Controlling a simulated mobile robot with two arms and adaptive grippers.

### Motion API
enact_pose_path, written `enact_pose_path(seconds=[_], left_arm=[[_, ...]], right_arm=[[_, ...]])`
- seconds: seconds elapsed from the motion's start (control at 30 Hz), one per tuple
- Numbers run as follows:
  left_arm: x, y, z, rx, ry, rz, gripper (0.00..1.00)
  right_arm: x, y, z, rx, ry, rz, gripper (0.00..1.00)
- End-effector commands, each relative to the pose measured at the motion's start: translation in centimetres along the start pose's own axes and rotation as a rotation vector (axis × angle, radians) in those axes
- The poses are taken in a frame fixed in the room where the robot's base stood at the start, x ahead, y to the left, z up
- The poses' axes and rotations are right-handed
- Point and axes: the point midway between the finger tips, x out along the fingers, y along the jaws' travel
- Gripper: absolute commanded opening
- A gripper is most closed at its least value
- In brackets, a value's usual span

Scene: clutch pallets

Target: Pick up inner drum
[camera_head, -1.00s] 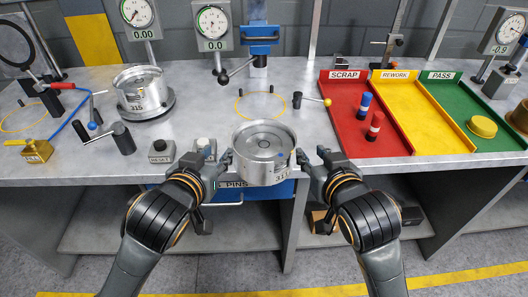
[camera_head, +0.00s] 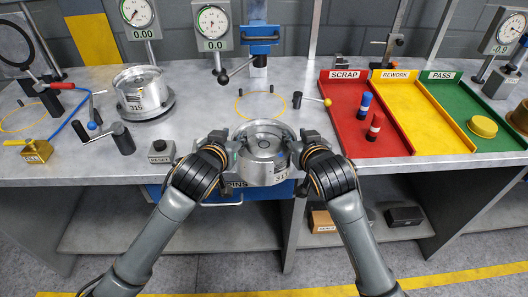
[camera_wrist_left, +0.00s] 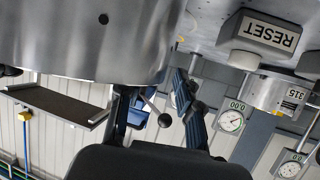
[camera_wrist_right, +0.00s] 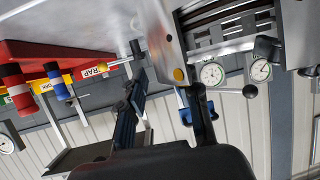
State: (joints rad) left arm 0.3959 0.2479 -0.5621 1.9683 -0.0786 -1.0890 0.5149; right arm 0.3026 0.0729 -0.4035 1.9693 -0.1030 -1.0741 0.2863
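A silver metal drum (camera_head: 263,170) with a label that seems to read 311 is at the table's front edge, between my grippers. A second silver drum (camera_head: 141,92), marked 315, sits on a round base at the left. I cannot tell from labels which is the inner drum. My left gripper (camera_head: 229,146) is at the left side of the near drum; in the left wrist view its fingers (camera_wrist_left: 155,100) are apart, beside the drum's wall (camera_wrist_left: 90,45). My right gripper (camera_head: 299,148) is at its right side; its fingers (camera_wrist_right: 165,100) are also apart. Contact is unclear.
A reset button block (camera_head: 161,151) stands left of my left gripper. Red scrap (camera_head: 345,95), yellow rework (camera_head: 440,125) and green pass (camera_head: 470,105) trays lie at the right. Gauges (camera_head: 212,28) stand behind. The table behind the near drum is mostly clear, with a yellow ring marking (camera_head: 238,104).

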Motion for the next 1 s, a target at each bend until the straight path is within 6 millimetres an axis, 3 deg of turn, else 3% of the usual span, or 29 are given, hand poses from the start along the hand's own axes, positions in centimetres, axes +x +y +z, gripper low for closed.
enact_pose_path(seconds=[0.1, 0.27, 0.3, 0.67, 1.0], left_arm=[[0.0, 0.0, 0.0, 0.000, 0.000, 0.000, 0.35], [0.0, 0.0, 0.0, 0.000, 0.000, 0.000, 0.02], [0.0, 0.0, 0.0, 0.000, 0.000, 0.000, 0.00], [0.0, -0.1, 0.2, 0.001, -0.004, -0.002, 0.00], [-0.3, 0.0, -0.9, 0.001, 0.008, 0.000, 0.00]], right_arm=[[0.0, 0.0, 0.0, 0.000, 0.000, 0.000, 0.33], [0.0, 0.0, 0.0, 0.000, 0.000, 0.000, 0.00], [0.0, 0.0, 0.0, 0.000, 0.000, 0.001, 0.00], [0.0, 0.1, 0.2, -0.002, -0.004, 0.003, 0.00], [-0.3, 0.1, -0.8, -0.002, 0.008, 0.002, 0.00]])
